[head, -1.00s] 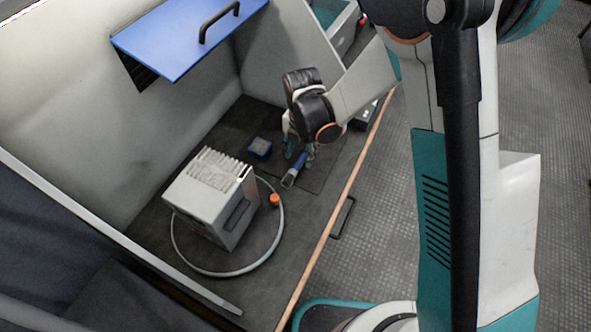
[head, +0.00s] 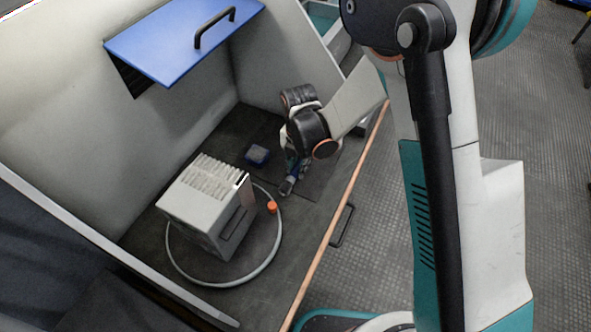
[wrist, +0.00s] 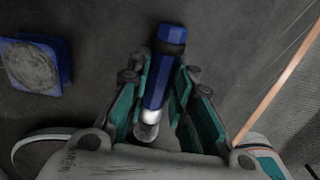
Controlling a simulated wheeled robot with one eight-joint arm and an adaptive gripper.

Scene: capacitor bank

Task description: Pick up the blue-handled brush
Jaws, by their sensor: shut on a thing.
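The blue-handled brush (wrist: 156,85) shows in the wrist view, its blue handle pointing up the picture and a shiny metal part low down near my palm. My gripper (wrist: 155,72) has its teal fingers on both sides of the handle and is shut on it. In the head view, my gripper (head: 292,170) is low over the dark mat, with part of the brush (head: 288,186) showing at its tip. My wrist and fingers hide much of the brush there. I cannot tell whether the brush still touches the mat.
A blue block with a grey face (head: 257,154) lies left of my gripper; it also shows in the wrist view (wrist: 35,65). A grey ribbed capacitor box (head: 207,205) stands nearer, with a pale cable loop (head: 268,262) and an orange cap (head: 271,207). A blue panel (head: 180,42) overhangs the back.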

